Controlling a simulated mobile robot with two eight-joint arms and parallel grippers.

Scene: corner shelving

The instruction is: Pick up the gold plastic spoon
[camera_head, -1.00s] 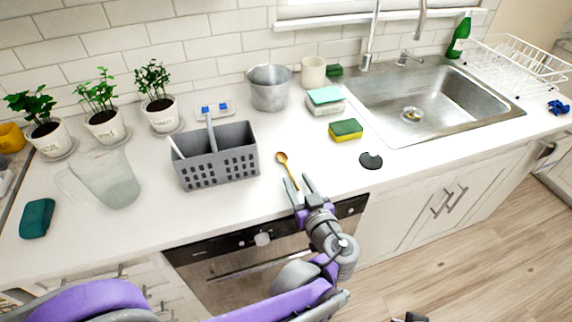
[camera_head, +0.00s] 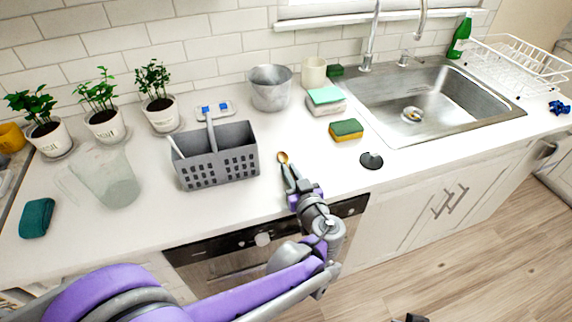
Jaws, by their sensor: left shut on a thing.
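The gold plastic spoon (camera_head: 283,158) is at the counter's front part, right of the grey caddy. Its bowl points toward the back wall, and most of its handle is hidden by my gripper. My left gripper (camera_head: 289,178) comes in from the front and is shut on the spoon's handle. I cannot tell whether the spoon is clear of the counter.
A grey caddy (camera_head: 216,160) stands close on the left. A yellow-green sponge (camera_head: 346,130) and a black disc (camera_head: 371,160) lie to the right. A metal pot (camera_head: 270,88) stands behind. The sink (camera_head: 430,100) is at the right.

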